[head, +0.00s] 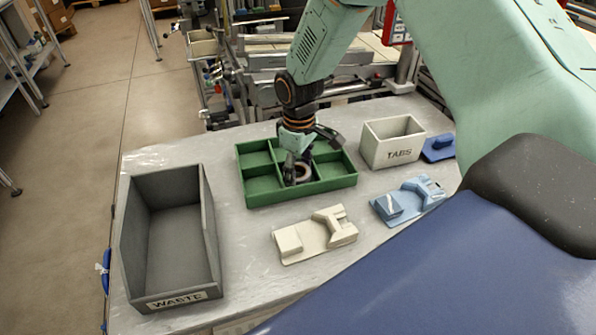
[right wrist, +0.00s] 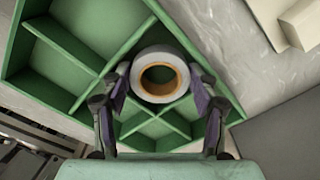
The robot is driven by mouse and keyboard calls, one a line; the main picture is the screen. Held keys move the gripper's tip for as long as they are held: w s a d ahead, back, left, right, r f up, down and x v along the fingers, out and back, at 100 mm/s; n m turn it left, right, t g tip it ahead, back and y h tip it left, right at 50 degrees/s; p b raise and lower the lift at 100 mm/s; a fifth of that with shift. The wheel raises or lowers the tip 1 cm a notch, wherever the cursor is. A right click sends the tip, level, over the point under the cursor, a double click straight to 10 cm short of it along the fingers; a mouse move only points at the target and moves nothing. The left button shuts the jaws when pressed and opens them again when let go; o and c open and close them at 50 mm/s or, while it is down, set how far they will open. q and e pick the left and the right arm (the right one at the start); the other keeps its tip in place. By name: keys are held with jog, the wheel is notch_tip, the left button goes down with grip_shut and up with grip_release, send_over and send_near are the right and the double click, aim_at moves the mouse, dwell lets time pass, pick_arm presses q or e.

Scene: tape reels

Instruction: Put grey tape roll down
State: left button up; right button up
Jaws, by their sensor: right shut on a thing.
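A grey tape roll (right wrist: 160,58) with a tan core shows in the right wrist view, between the fingers of my right gripper (right wrist: 160,88). In the head view the roll (head: 302,171) is partly hidden by the gripper. My right gripper (head: 297,168) points down and is shut on the roll, over the green divided tray (head: 305,192). I cannot tell whether the roll touches the tray floor. The tray's other compartments that I can see look empty. My left gripper is not in view.
A grey WASTE bin (head: 208,235) stands at the left and looks empty. A cream TABS bin (head: 397,154) stands behind right. A cream tape dispenser (head: 313,240), a light blue dispenser (head: 389,208) and a dark blue object (head: 437,155) are on the metal table (head: 235,240).

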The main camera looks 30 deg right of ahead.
jog(key=shift+w+d+f, duration=0.15)
jog(key=shift+d+f, duration=0.15)
jog(key=shift+f, duration=0.35)
jog(key=o, duration=0.8)
jog(key=shift+d, duration=0.1)
jog(key=shift+a+r, duration=0.15)
jog(key=shift+a, duration=0.15)
jog(key=shift+d, duration=0.2)
jog(key=shift+a, duration=0.1)
notch_tip(320, 180, up, 12)
jog(key=shift+f+p, duration=0.1)
jog(key=shift+p, duration=0.5)
